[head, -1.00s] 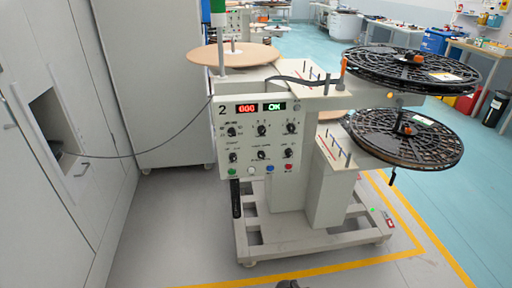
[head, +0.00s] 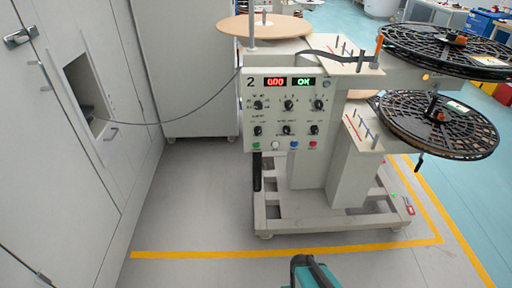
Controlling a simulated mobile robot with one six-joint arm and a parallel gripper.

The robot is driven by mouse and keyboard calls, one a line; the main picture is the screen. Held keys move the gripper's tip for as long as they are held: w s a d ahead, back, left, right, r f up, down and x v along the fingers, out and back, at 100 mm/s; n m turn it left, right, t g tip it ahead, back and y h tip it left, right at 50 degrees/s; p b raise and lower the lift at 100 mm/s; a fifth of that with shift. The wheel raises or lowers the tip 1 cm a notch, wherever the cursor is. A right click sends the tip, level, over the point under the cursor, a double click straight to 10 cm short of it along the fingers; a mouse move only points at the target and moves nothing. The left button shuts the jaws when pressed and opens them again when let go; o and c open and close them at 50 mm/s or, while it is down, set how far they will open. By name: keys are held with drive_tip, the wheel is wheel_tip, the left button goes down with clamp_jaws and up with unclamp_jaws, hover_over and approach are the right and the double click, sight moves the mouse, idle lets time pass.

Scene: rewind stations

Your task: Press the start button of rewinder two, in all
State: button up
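Rewinder two (head: 268,115) stands ahead, a cream machine with a "2" on its control panel. The panel has a red display reading about 0.00 (head: 275,82) and a green "OK" display (head: 304,82). Below several black knobs is a row of buttons: green (head: 256,146), white (head: 275,145), blue (head: 294,144) and red (head: 313,144). Their labels are too small to read, so I cannot confirm which is start. Part of my arm shows at the bottom edge, well apart from the panel. My gripper's fingers cannot be made out.
Large black reels (head: 437,124) jut out on the machine's right, and a tan disc (head: 264,27) sits on top. A cable runs from the machine to an opening in the left cabinet wall (head: 85,92). Yellow floor tape (head: 200,254) crosses in front. Grey floor is free at left.

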clamp_jaws()
idle(1.4)
